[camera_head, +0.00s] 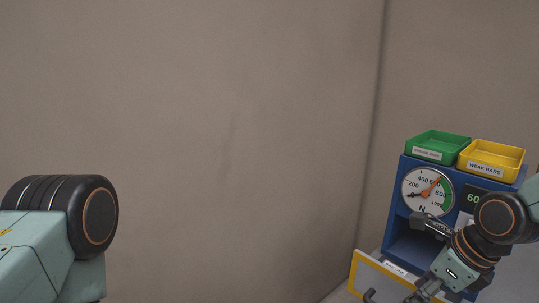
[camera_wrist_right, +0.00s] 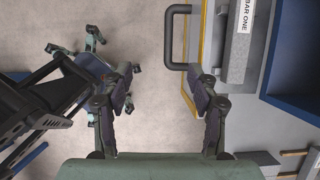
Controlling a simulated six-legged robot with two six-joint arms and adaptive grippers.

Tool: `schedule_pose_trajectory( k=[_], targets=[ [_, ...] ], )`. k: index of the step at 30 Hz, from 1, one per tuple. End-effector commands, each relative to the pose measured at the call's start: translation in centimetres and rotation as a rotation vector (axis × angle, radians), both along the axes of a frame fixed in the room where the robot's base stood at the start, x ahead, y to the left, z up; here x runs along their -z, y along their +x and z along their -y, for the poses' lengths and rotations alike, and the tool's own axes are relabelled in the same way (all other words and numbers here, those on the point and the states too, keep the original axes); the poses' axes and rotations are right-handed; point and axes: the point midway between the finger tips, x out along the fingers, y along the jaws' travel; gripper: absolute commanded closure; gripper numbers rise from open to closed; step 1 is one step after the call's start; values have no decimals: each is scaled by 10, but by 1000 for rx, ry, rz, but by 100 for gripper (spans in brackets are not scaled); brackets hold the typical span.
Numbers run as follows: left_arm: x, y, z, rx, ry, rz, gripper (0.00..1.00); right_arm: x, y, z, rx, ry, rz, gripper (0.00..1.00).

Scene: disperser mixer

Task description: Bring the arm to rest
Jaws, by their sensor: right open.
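My right arm (camera_head: 478,240) comes in from the right in the head view, in front of the blue machine. My right gripper (camera_wrist_right: 165,95) is open in the right wrist view, its two dark fingers apart with only floor seen between them. A black handle (camera_wrist_right: 175,38) on a yellow-edged panel lies beyond the fingers, apart from them as far as I can tell. A grey bar marked BAR ONE (camera_wrist_right: 238,45) lies beyond the right finger. My left arm (camera_head: 65,235) shows at the lower left in the head view. Its gripper is outside the frame.
The blue machine (camera_head: 396,205) has a round dial (camera_head: 428,191). A green tray (camera_head: 438,146) and a yellow tray (camera_head: 491,160) sit on top. The yellow-edged panel (camera_head: 361,272) is in front. The wall (camera_head: 230,130) behind is bare, with open space between the arms.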

Motion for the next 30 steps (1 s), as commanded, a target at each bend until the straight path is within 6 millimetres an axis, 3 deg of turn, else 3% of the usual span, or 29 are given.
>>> schedule_pose_trajectory(
  k=[17, 30],
  targets=[
    [0, 0, 0, 0, 0, 0, 60, 63, -29, -23, -380, -109, 34, 40],
    [0, 0, 0, 0, 0, 0, 60, 164, -108, -48, -1095, -297, 102, 40]
  ],
)
